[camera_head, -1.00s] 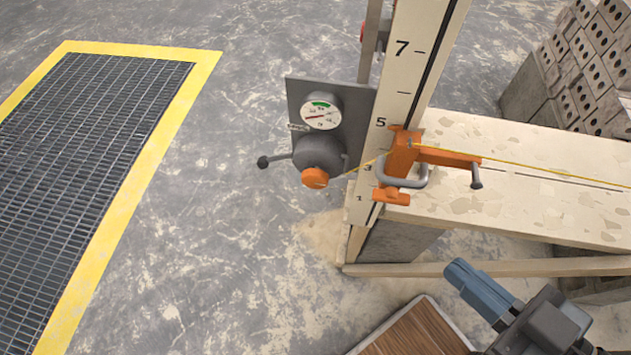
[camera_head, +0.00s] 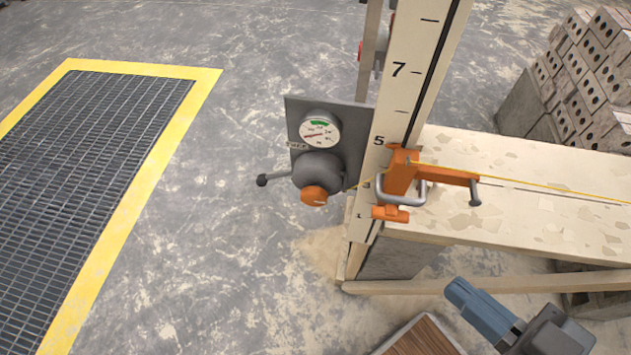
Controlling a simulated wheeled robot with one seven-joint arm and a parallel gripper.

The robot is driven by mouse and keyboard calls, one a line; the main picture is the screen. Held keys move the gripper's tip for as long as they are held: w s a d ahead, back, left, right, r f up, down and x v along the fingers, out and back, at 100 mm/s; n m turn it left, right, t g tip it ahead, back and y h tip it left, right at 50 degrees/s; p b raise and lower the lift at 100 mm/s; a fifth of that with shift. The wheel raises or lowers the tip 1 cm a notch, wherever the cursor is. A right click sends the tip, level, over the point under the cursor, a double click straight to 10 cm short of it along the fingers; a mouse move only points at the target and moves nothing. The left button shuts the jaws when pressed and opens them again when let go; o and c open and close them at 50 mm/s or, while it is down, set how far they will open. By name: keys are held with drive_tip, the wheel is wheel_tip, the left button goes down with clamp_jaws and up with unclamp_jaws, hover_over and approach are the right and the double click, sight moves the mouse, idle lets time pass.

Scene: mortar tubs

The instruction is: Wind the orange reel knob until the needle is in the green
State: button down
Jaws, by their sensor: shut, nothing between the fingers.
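The orange reel knob (camera_head: 313,196) sits on the front of a grey round reel housing (camera_head: 319,171), fixed to a grey plate (camera_head: 297,108) beside the numbered post. Above it is a round white gauge (camera_head: 320,131) with a green band at the top of its dial. The red needle points to the left side, below the green band. A grey lever with a dark ball end (camera_head: 262,180) sticks out left of the housing. My gripper (camera_head: 456,289), with blue-grey fingers, is shut and empty at the lower right, well apart from the knob.
The numbered post (camera_head: 398,70) rises right of the gauge. An orange clamp (camera_head: 403,171) with a yellow line sits on it, by a pale mortar-spattered wall top (camera_head: 530,190). Perforated bricks (camera_head: 600,70) are stacked at upper right. A yellow-edged floor grate (camera_head: 100,120) lies left. Floor before the knob is clear.

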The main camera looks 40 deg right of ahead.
sight(313, 202)
drive_tip(key=c, duration=1.8)
unclamp_jaws()
